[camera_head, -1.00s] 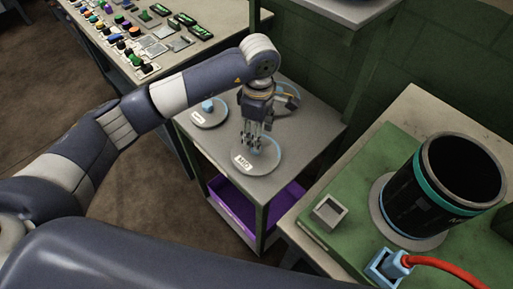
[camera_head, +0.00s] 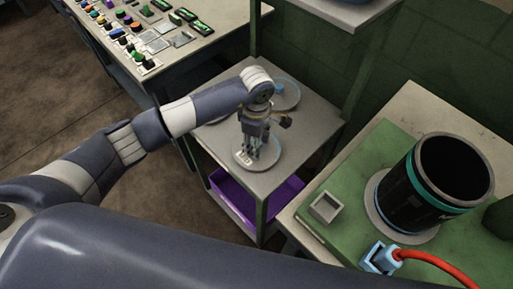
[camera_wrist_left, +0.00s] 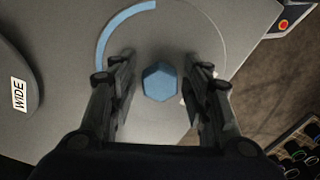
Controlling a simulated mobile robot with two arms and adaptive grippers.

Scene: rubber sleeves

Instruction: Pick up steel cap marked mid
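The steel cap marked MID (camera_head: 270,163) is a flat grey disc on the top shelf of the grey stand. A pale label (camera_head: 243,157) lies near its left edge. In the left wrist view, the cap (camera_wrist_left: 205,35) shows a blue arc and a blue six-sided knob (camera_wrist_left: 159,82) at its middle. My left gripper (camera_head: 250,157) points down over this cap. In the wrist view, my left gripper (camera_wrist_left: 160,72) is open, one finger on each side of the knob, with gaps visible. My right gripper is out of view.
A cap marked WIDE (camera_wrist_left: 14,75) lies beside it. Another cap (camera_head: 287,95) sits behind, partly hidden by my arm. A purple bin (camera_head: 285,197) is on the shelf below. A black cylinder (camera_head: 405,195) with a teal band stands on the green bench at right.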

